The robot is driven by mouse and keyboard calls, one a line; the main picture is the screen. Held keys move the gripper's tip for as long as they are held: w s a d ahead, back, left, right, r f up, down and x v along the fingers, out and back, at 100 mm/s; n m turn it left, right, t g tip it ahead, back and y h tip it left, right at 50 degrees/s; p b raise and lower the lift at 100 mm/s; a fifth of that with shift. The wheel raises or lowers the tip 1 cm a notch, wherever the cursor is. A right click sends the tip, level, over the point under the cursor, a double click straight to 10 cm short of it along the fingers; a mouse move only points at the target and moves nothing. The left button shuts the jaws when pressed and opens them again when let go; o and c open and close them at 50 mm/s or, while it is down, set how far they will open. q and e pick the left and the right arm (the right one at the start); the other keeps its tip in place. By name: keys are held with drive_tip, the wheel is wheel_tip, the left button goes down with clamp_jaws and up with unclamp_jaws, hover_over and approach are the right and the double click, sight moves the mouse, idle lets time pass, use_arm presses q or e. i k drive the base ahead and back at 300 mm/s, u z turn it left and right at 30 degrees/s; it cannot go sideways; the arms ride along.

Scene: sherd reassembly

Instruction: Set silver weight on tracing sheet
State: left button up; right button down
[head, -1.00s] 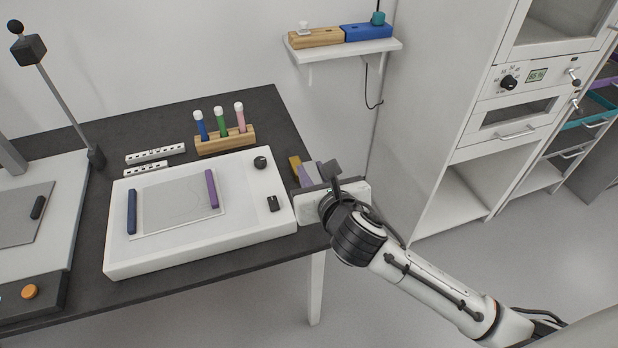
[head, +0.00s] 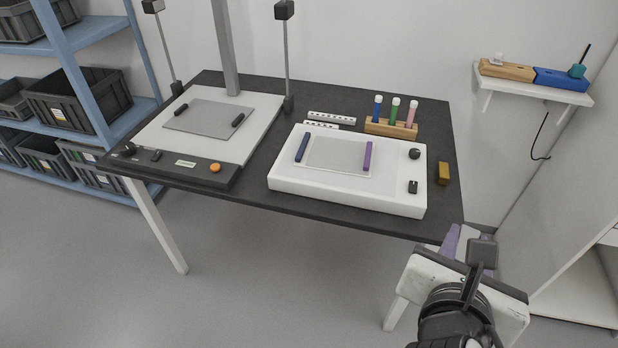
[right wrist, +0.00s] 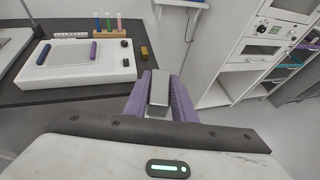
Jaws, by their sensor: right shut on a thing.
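The silver weight (right wrist: 159,90) is a small grey block between the purple fingers of my right gripper (right wrist: 160,84) in the right wrist view. In the head view, my right gripper (head: 468,236) is shut on it, off the table's front right corner, and the weight (head: 467,234) is mostly hidden. The tracing sheet (head: 335,156) is a pale sheet lying on the white light box (head: 348,195). A blue bar (head: 302,147) lies along its left edge and a purple bar (head: 367,156) along its right edge. My left gripper is out of view.
A brass block (head: 443,173) stands on the dark table (head: 320,213) right of the light box. Behind the box are a wooden rack (head: 391,127) with tubes and white strips (head: 331,117). A copy stand (head: 235,135) stands left. A wall shelf (head: 530,85) is at right.

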sight(319, 149)
drive_tip(key=u, duration=0.25)
drive_tip(key=k, duration=0.65)
drive_tip(key=u, duration=1.35)
drive_tip(key=i, duration=1)
drive_tip(key=z, duration=0.45)
drive_tip(key=i, duration=0.95)
drive_tip(key=z, duration=1.1)
